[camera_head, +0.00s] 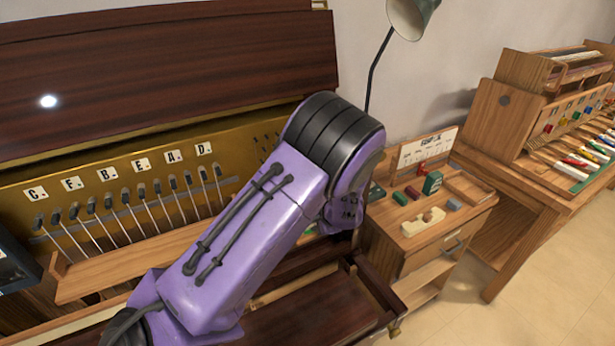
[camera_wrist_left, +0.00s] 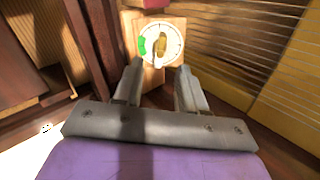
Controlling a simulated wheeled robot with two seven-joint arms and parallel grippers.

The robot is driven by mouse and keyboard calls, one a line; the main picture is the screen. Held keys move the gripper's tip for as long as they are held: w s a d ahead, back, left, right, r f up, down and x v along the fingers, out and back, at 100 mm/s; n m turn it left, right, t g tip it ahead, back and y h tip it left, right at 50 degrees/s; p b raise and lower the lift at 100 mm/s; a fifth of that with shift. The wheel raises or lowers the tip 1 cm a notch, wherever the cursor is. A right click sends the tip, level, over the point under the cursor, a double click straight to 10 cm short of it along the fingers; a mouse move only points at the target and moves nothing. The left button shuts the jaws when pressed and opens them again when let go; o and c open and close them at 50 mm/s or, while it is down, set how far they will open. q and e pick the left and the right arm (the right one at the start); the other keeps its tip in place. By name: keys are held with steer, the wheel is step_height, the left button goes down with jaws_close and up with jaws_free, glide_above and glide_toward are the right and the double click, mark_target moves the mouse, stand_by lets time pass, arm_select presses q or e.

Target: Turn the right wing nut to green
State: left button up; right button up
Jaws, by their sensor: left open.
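In the left wrist view, a brass wing nut (camera_wrist_left: 161,44) sits at the centre of a round white dial (camera_wrist_left: 174,35) on a wooden block. A green sector (camera_wrist_left: 142,46) covers part of the dial's left side. The wing nut stands nearly upright in the picture, its wings not on the green. My left gripper (camera_wrist_left: 156,76) is open and empty, its fingers on either side below the dial, apart from the wing nut. In the head view my purple left arm (camera_head: 265,225) reaches across the piano, and its gripper and the wing nut are hidden. My right gripper is not in view.
In the head view, the opened piano (camera_head: 160,75) has a lettered brass panel (camera_head: 110,185). A small cabinet (camera_head: 425,215) holding small parts stands at the right.

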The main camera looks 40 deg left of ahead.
arm_select(q)
steer(key=shift+a+f, duration=0.15)
steer(key=shift+f, duration=0.1)
steer(key=shift+b+x, duration=2.15)
steer(key=shift+x, duration=1.05)
steer(key=shift+s+d+r+p, duration=0.1)
steer(key=shift+d+r+p, duration=0.25)
steer(key=shift+r+p, duration=0.2)
steer(key=shift+c, duration=0.3)
